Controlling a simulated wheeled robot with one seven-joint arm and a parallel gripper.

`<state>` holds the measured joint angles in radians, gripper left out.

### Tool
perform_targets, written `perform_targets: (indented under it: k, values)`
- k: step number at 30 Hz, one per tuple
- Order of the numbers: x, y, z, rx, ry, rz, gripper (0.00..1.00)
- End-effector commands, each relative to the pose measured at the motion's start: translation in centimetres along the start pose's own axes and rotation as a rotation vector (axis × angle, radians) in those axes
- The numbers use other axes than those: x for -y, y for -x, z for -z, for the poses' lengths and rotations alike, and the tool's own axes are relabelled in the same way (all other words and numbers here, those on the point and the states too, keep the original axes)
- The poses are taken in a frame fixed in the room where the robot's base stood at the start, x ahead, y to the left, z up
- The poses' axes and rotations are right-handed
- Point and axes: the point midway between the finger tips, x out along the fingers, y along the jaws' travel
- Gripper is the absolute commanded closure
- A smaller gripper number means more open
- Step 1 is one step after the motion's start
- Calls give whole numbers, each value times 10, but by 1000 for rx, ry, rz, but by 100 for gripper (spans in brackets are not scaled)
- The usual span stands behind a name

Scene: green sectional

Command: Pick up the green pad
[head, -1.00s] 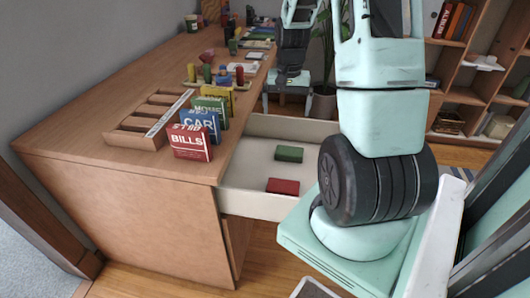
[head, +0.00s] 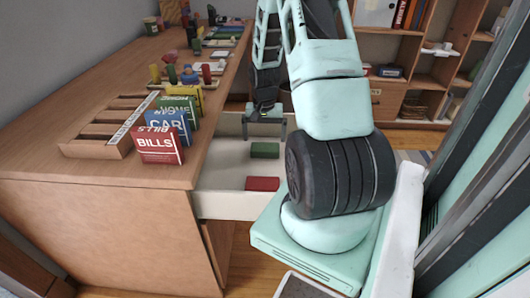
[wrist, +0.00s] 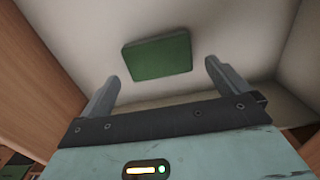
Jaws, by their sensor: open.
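The green pad (head: 265,150) lies flat in an open white drawer (head: 222,178) of the desk, behind a red pad. In the wrist view the green pad (wrist: 158,57) shows as a dark green block on the pale drawer bottom, ahead of and between my fingers. My gripper (head: 264,125) is over the far part of the drawer, just beyond the green pad in the head view. In the wrist view my gripper (wrist: 160,80) is open, with nothing between its fingers. The pad appears apart from both fingers.
The red pad (head: 263,184) lies near the drawer's front end. On the desktop (head: 60,150) stand the BILLS box (head: 158,146), the CAR box (head: 168,126), more boxes and a wooden rack (head: 105,130). The drawer walls surround the pads. A bookcase (head: 420,60) stands behind.

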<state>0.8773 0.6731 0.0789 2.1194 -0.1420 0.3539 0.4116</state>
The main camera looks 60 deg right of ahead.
Motion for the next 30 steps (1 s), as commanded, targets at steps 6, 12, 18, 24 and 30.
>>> perform_targets:
  k: [6,12,18,24,30]
  values:
    - [-2,-21,0,3,1,-1,0]
    - [-3,-49,0,2,2,0,0]
    - [-3,-52,0,-1,1,0,0]
    - [-3,-52,0,0,1,0,31]
    - [-3,-52,0,0,1,0,31]
